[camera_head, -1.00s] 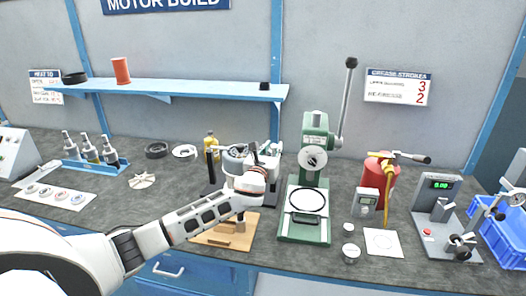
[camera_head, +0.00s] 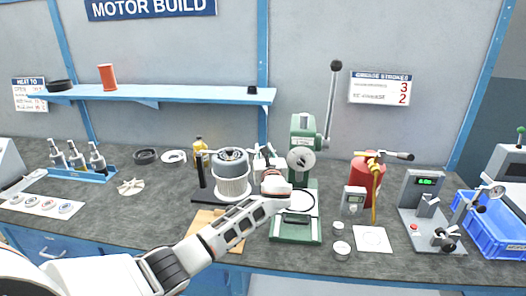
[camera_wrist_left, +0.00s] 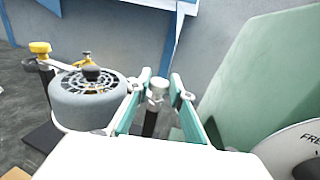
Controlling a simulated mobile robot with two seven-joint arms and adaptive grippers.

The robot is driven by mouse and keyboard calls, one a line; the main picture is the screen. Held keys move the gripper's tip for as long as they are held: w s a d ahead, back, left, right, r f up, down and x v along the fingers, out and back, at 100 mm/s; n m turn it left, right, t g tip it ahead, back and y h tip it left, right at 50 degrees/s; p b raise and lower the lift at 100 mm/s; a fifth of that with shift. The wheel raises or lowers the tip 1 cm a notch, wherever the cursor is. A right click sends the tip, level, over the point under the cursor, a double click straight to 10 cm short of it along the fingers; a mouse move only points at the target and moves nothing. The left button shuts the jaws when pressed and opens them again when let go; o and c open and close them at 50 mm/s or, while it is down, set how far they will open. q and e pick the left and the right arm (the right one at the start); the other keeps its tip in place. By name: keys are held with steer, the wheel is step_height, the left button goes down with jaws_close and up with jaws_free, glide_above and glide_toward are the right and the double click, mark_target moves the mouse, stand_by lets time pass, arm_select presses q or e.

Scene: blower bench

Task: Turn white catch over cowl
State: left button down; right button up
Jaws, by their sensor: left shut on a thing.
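The grey cowl (camera_head: 231,156) sits on a pale ribbed cylinder at the middle of the bench. In the left wrist view the cowl (camera_wrist_left: 88,103) shows its slotted top and a dark hub. The white catch (camera_wrist_left: 157,86) is a pale knob on a dark post, just right of the cowl. My left gripper (camera_wrist_left: 156,98) has its teal fingers on either side of the catch and is shut on it. In the head view my left gripper (camera_head: 265,160) is right of the cowl, partly hidden by its wrist. My right gripper is not in view.
A yellow-topped catch (camera_wrist_left: 40,48) stands at the cowl's left. The green press (camera_head: 304,130) stands close on the gripper's right. A red canister (camera_head: 366,180) and a test stand (camera_head: 425,205) are farther right. A blue shelf (camera_head: 170,92) hangs behind.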

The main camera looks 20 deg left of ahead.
arm_select(q)
steer(key=c, duration=1.8)
jaws_free()
steer(key=shift+o, duration=0.2)
steer(key=shift+s, duration=0.1)
steer(key=v, duration=1.2)
